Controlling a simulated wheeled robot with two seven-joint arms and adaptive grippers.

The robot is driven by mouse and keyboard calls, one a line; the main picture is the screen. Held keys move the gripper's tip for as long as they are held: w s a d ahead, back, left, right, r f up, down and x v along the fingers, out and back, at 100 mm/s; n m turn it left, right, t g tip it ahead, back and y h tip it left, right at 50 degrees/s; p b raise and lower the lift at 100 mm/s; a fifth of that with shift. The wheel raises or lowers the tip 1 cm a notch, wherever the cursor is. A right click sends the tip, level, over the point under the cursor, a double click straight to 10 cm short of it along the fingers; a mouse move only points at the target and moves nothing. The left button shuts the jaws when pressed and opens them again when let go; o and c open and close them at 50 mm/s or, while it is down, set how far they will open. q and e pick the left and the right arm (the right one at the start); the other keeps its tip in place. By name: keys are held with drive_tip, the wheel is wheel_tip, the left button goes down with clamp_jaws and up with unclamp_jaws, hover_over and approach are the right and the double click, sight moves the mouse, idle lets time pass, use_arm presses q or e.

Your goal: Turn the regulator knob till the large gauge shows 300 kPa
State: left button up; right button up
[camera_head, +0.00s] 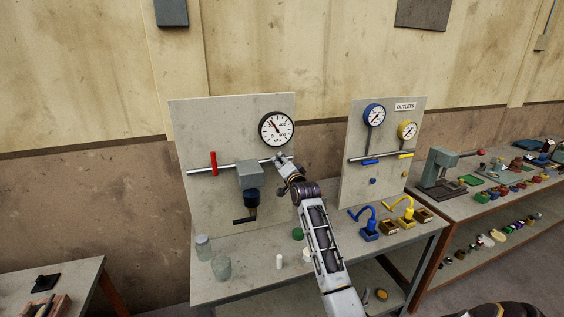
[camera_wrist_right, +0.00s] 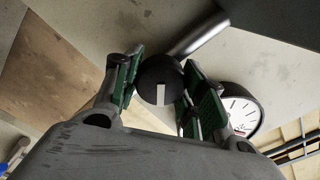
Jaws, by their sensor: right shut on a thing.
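The large gauge (camera_head: 277,128) is a white dial with a black rim on the left panel. Its needle points up and left; the figures are too small to read surely. It also shows in part at the right of the right wrist view (camera_wrist_right: 240,110). The regulator knob (camera_wrist_right: 160,80) is black and round with a white mark, between the green-padded fingers of my right gripper (camera_wrist_right: 163,85). In the head view my right gripper (camera_head: 284,163) is just below the large gauge and hides the knob. It is shut on the knob. My left gripper is not in view.
A red handle (camera_head: 213,163) stands on the pipe. Two small gauges, blue (camera_head: 374,115) and yellow (camera_head: 407,130), are on the right panel. Jars (camera_head: 221,267) stand on the bench.

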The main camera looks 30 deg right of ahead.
drive_tip(key=shift+m+p, duration=1.05)
drive_tip(key=shift+m, duration=0.75)
drive_tip(key=o, duration=1)
drive_tip(key=shift+d, duration=0.1)
drive_tip(key=shift+o, duration=0.2)
drive_tip(key=shift+s, duration=0.1)
drive_tip(key=v, duration=1.2)
